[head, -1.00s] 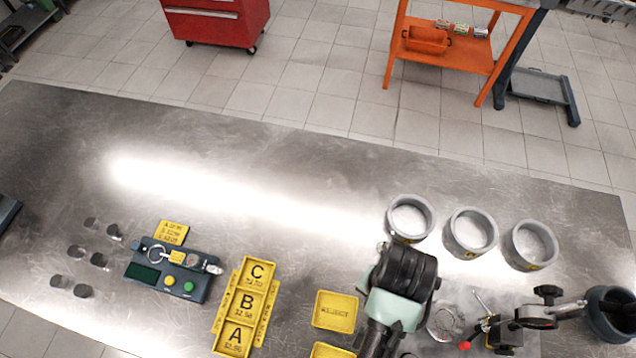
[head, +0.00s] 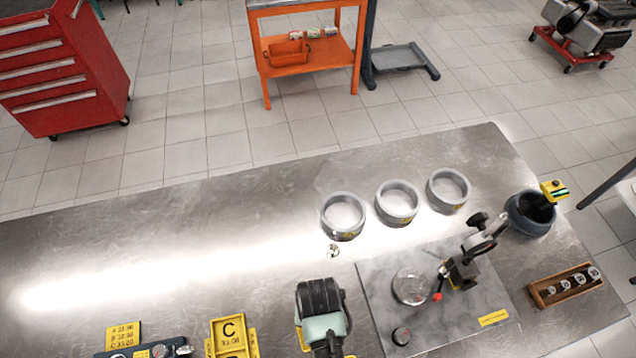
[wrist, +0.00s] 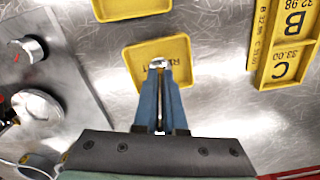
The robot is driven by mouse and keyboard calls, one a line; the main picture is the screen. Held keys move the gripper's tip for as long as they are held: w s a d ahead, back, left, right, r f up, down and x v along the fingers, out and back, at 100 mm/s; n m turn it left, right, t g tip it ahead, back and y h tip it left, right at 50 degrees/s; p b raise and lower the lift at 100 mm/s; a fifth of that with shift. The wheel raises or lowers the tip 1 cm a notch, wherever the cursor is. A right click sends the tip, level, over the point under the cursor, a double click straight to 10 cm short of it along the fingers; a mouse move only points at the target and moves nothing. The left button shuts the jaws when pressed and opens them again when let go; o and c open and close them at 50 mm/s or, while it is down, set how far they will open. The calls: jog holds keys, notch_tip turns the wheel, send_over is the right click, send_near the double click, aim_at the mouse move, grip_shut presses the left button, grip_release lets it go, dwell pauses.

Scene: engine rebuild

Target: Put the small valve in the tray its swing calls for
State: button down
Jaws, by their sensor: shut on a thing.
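My gripper (wrist: 158,72) is shut on a small silver piece (wrist: 157,63), which looks like the small valve; only its end shows between the fingertips. In the wrist view they are over the yellow REJECT tray (wrist: 179,54); the height above it is hard to judge. A second yellow tray (wrist: 130,8) is beyond it. The lettered tray strip shows compartments B and C (wrist: 285,68) at the right. In the head view compartment C (head: 231,328) shows at the bottom, and my arm hides the gripper and most of the REJECT tray.
Three grey rings, one here (head: 343,218), stand behind. A wooden rack (head: 545,297) of small parts is right. The table's back left is clear.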

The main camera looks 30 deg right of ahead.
jog(key=shift+f, duration=0.55)
jog(key=shift+f, duration=0.2)
jog(key=c, duration=1)
grip_release()
jog(key=shift+r, duration=0.2)
notch_tip(320, 180, up, 12)
jog(key=shift+r+b, duration=0.1)
jog(key=shift+b, duration=0.35)
